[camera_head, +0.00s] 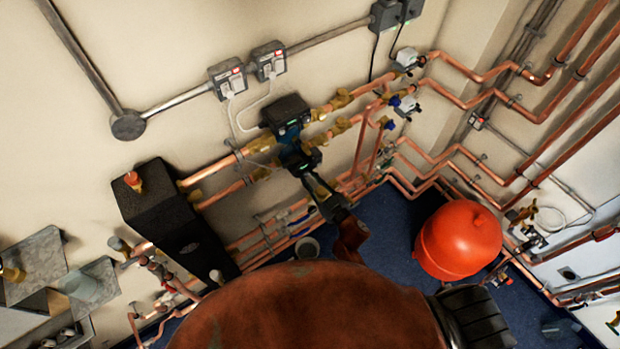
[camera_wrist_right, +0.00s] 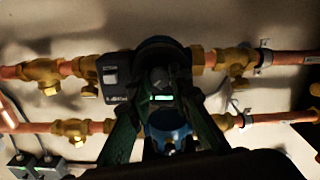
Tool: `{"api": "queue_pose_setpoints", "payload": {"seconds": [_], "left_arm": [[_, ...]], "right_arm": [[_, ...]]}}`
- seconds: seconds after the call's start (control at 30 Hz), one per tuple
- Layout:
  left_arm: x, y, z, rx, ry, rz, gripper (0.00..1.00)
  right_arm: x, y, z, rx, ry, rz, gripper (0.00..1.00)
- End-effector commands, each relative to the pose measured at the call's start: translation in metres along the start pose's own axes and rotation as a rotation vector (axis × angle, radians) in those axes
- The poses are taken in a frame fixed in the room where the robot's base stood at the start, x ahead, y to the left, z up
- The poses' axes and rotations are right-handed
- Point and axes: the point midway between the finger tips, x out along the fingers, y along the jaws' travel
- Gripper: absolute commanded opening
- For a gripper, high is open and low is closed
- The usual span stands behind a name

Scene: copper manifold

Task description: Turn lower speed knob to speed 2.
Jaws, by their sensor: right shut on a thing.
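Two dark pumps sit on the copper pipes at the wall. The upper pump (camera_head: 286,112) is above, and the lower pump (camera_head: 299,158) is just below it in the head view. My right gripper (camera_head: 310,178) reaches up to the lower pump. In the right wrist view, my right gripper (camera_wrist_right: 163,92) has its two dark fingers on either side of the knob (camera_wrist_right: 161,76) at the pump's front, shut on it. A small lit display (camera_wrist_right: 161,98) shows between the fingers. The knob's setting marks are too dark to read. My left gripper is not in view.
Copper pipes with brass valves (camera_wrist_right: 238,62) run beside the pump. A black box (camera_head: 165,215) stands on the left. A red tank (camera_head: 459,240) is on the right above the blue floor (camera_head: 388,222). Wall switch boxes (camera_head: 228,78) are above the pumps.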

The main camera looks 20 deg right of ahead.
Motion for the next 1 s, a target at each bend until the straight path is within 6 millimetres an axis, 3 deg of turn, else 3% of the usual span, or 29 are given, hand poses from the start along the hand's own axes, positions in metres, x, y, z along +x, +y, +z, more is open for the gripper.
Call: {"api": "queue_pose_setpoints", "payload": {"seconds": [0.27,1.0], "left_arm": [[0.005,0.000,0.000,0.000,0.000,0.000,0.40],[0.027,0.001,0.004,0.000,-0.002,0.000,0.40]], "right_arm": [[0.000,0.000,0.002,-0.125,-0.001,0.000,0.00],[0.000,0.000,0.002,-0.679,-0.001,0.000,0.00]]}}
